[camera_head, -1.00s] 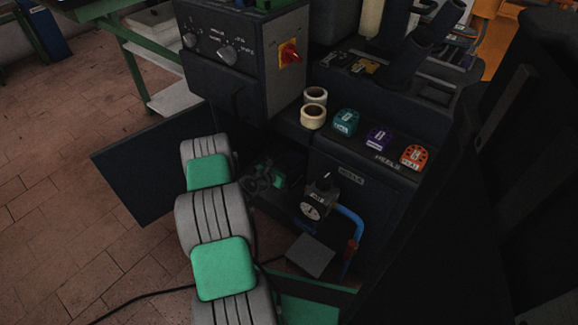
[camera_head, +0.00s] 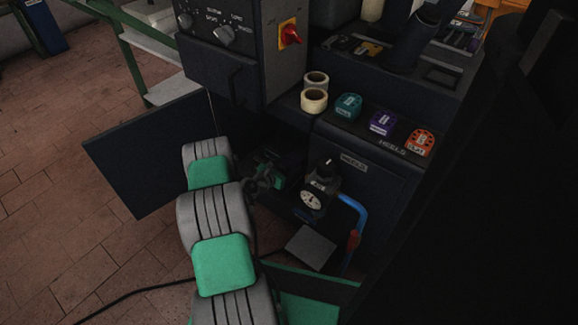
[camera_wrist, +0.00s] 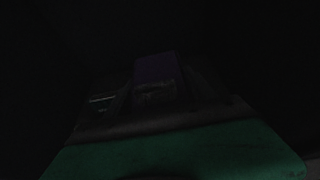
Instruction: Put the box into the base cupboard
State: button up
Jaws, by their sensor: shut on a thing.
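The base cupboard stands open below the control panel, its dark door (camera_head: 150,155) swung out to the left. Its inside is in deep shadow. My arm reaches into the opening from the front, and my gripper (camera_head: 268,178) is low in this dark space. Fingertips and whatever lies under the box cannot be made out.
A pressure gauge (camera_head: 313,200) with a blue hose (camera_head: 356,215) stands just right of my gripper. Tape rolls (camera_head: 314,99) and several coloured heel boxes (camera_head: 381,123) sit on the ledge above. A dim purple shape (camera_wrist: 157,80) shows ahead in the wrist view. A black cable crosses the floor.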

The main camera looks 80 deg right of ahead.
jog(key=shift+f, duration=0.55)
jog(key=o, duration=1.9)
jog(key=shift+c, duration=0.2)
jog(key=shift+w+a+r, duration=0.1)
